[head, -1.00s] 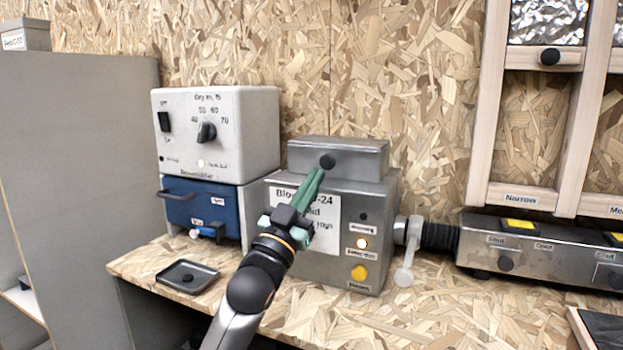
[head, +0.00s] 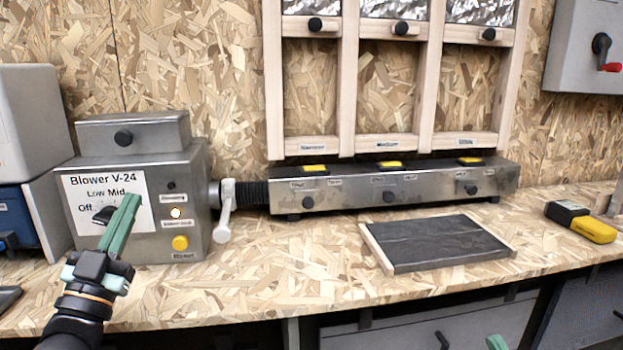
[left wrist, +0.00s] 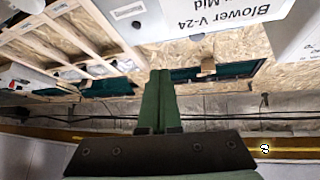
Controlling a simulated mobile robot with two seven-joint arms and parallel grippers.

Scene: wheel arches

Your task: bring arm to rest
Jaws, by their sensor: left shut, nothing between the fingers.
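My left gripper (head: 130,202) is raised at the left of the head view, in front of the grey blower box (head: 145,208) and its white label. Its green fingers are together and hold nothing. In the left wrist view the two fingers (left wrist: 160,76) point up the picture, side by side and empty, with the blower's label upside down beyond them. A small green tip (head: 497,342) at the bottom edge of the head view looks like part of my right gripper; the rest is out of frame.
A metal manifold (head: 345,199) with yellow-topped parts joins the blower by a black hose (head: 253,194). A dark framed slab (head: 435,243) lies on the bench (head: 300,270). A yellow and black device (head: 585,224) lies at right. The front middle of the bench is clear.

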